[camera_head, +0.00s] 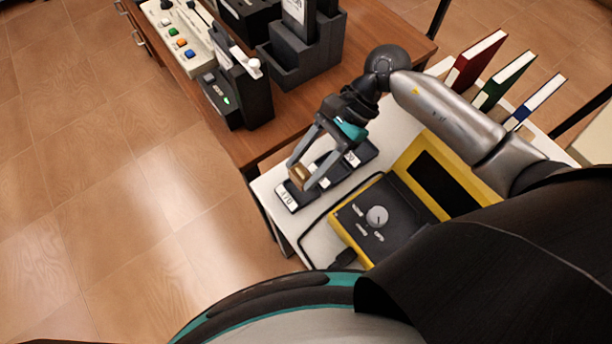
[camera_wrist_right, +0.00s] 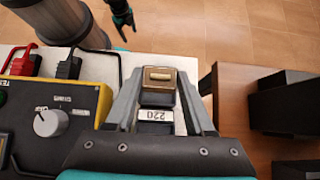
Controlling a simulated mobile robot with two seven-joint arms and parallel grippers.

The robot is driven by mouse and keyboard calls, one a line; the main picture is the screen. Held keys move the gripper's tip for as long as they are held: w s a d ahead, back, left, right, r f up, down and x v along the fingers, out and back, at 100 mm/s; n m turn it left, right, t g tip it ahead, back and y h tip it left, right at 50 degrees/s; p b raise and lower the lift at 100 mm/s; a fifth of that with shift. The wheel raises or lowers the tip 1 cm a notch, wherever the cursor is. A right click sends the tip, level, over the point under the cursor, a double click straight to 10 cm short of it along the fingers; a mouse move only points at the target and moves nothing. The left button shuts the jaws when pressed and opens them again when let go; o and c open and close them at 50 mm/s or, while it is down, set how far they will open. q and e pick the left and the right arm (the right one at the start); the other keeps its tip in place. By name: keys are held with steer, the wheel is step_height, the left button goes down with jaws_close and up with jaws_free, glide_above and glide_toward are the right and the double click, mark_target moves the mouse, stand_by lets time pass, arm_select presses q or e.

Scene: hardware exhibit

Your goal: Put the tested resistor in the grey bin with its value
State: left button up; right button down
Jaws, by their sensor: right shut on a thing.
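My right gripper (camera_head: 298,174) is shut on a small tan resistor (camera_head: 301,171), above a dark grey strip of bins (camera_head: 328,176) on the white table. The resistor (camera_wrist_right: 159,75) also shows between the two fingers in the right wrist view. A white label reading 220 (camera_wrist_right: 155,114) shows just below it there. In the head view, white labels mark the bins, but they are too small to read surely. I cannot tell whether the resistor touches a bin. A dark hand-like shape with teal (camera_wrist_right: 123,20) at the top of the wrist view may be my left gripper.
A yellow meter (camera_head: 345,226) with a grey knob lies beside the bins, with a cable along its edge. Red, green and blue books (camera_head: 511,77) stand behind. A wooden desk (camera_head: 248,150) with dark holders (camera_head: 303,62) and a button panel (camera_head: 178,38) adjoins the white table.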

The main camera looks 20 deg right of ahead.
mark_target(296, 196)
steer(key=shift+f+b, duration=0.35)
steer(key=shift+f, duration=2.3)
steer(key=shift+s+d+f+b, duration=0.1)
steer(key=shift+s+f+b, duration=0.05)
steer(key=shift+f+b, duration=0.7)
steer(key=shift+c, duration=1.6)
jaws_free()
steer(key=shift+o, duration=0.3)
steer(key=shift+r, duration=0.1)
steer(key=shift+r+p, duration=0.45)
steer(key=shift+p, duration=0.3)
steer(key=v, duration=1.2)
steer(key=shift+w+r, duration=0.25)
steer(key=shift+r, duration=0.1)
